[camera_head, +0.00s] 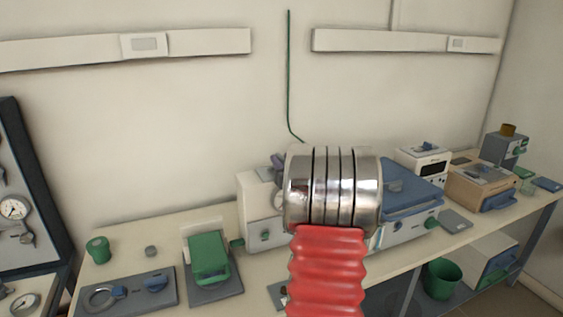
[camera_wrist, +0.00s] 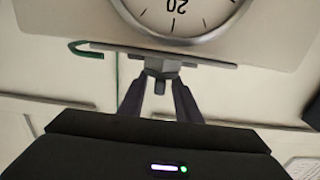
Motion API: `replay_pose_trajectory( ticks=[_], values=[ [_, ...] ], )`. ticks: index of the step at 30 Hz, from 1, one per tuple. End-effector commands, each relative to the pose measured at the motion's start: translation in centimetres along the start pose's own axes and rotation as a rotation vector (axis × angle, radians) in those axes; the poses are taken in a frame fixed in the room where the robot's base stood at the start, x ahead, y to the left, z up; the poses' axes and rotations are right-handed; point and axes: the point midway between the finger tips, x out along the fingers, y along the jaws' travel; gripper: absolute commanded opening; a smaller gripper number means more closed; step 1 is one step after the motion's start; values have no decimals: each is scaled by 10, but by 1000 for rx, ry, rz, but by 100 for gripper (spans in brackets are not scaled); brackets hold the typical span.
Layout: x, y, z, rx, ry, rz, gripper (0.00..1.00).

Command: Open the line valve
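In the wrist view, a grey faceted fitting with a short stem (camera_wrist: 161,72) sits at the edge of a flat plate, beside a round white dial marked 20 (camera_wrist: 178,14). I cannot tell whether this fitting is the line valve. My gripper (camera_wrist: 159,84) has two dark fingers standing apart, one on each side of the stem. Gaps show beside the stem; whether the fingertips touch the fitting is unclear. In the head view, my arm hides much of the white unit (camera_head: 256,212) and my fingertips; no valve is clearly identifiable there.
A thin green line (camera_head: 289,80) runs down the wall behind my arm. The bench holds a green-topped device (camera_head: 208,257), a dark plate with a blue knob (camera_head: 127,293) and a blue-lidded box (camera_head: 411,188). A gauge panel (camera_head: 22,195) stands at left. A green bucket (camera_head: 441,279) sits below.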

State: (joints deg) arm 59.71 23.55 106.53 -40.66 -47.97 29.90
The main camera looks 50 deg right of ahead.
Motion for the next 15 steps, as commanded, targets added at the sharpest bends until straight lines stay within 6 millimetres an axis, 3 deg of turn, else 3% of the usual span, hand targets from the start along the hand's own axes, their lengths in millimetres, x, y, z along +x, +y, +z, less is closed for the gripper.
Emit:
replay_pose_trajectory(
  ticks=[4, 15],
  values=[
    [0, 0, 0, 0, 0, 0, 29],
    [0, 0, 0, 0, 0, -1, 3]
  ],
)
